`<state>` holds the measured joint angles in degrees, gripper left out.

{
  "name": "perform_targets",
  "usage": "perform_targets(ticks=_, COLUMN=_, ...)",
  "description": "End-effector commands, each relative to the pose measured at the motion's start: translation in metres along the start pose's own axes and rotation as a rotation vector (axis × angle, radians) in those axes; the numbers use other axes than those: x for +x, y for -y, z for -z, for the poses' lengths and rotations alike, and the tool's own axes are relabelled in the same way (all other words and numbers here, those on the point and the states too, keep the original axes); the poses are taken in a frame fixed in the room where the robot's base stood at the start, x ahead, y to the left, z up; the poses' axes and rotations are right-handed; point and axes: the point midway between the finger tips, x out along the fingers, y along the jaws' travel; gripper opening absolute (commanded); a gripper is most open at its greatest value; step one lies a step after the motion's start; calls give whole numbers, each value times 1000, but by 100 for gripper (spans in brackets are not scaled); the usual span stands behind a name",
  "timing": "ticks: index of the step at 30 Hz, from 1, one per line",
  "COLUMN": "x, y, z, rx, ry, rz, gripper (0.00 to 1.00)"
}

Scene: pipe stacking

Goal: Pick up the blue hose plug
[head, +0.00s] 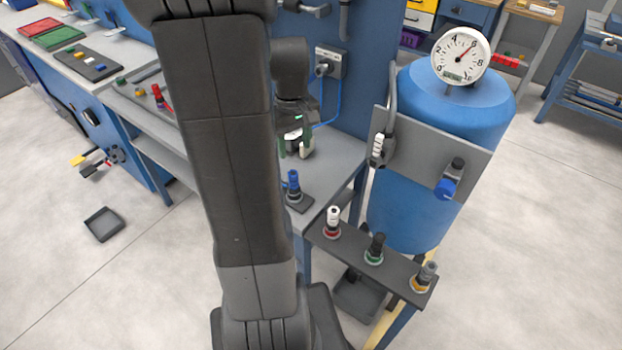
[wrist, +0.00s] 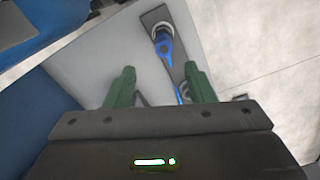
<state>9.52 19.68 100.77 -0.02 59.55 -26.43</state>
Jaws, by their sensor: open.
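The blue hose plug (head: 293,181) stands upright in a holder on a small dark plate (head: 301,203) near the front corner of the grey workbench. It also shows in the wrist view (wrist: 164,45), beyond the fingertips and roughly between their lines. My gripper (head: 295,150) hangs over the bench, behind and above the plug in the head view. Its two green fingers (wrist: 160,85) are apart in the wrist view, and I see nothing held between them. My arm crosses the middle of the head view and hides part of the bench.
A dark shelf (head: 400,281) at the right holds sockets with red, green and yellow rings. A blue tank (head: 403,218) with a gauge (head: 460,55) and a panel (head: 473,158) stands behind it. A socket with a blue cable (head: 330,62) is on the wall behind the gripper.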

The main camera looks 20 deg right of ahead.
Motion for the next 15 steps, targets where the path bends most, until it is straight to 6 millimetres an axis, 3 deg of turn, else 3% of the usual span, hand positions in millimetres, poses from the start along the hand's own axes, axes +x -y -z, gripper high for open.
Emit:
perform_targets(ticks=7, x=50, y=1, z=-1, rx=0, ry=5, rz=3, gripper=49)
perform_targets(ticks=15, x=74, y=1, z=0, rx=0, ry=1, rz=1, gripper=49)
